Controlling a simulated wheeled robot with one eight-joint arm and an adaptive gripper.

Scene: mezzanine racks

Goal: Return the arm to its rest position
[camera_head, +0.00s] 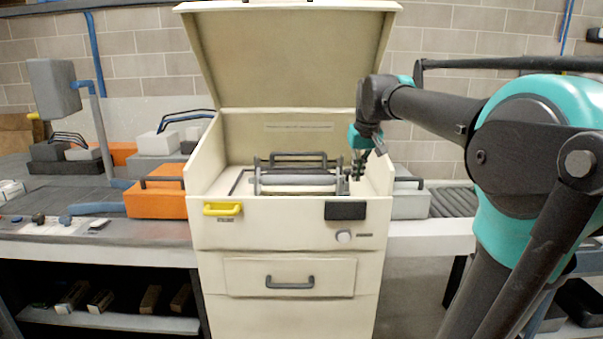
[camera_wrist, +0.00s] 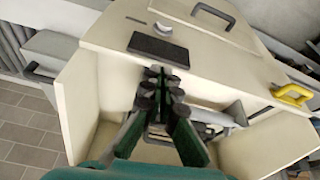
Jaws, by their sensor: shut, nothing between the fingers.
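My gripper (camera_head: 359,165) is shut and empty. In the head view it hangs at the right side inside a cream cabinet (camera_head: 219,235) whose lid (camera_head: 290,55) stands open. My arm reaches in from the right over the cabinet's right wall. In the wrist view my gripper (camera_wrist: 163,85) points toward the cabinet's front edge, close to the black panel (camera_wrist: 158,48). Whether the fingers touch anything cannot be told. A roller-like part with a dark handle (camera_head: 298,158) lies inside the cabinet, left of my gripper.
A yellow handle (camera_head: 223,209) and a knob (camera_head: 343,236) are on the cabinet front, above a closed drawer (camera_head: 290,278). An orange box (camera_head: 156,197) stands on the left bench. A grey box (camera_head: 411,201) and a roller conveyor (camera_head: 455,202) are at right.

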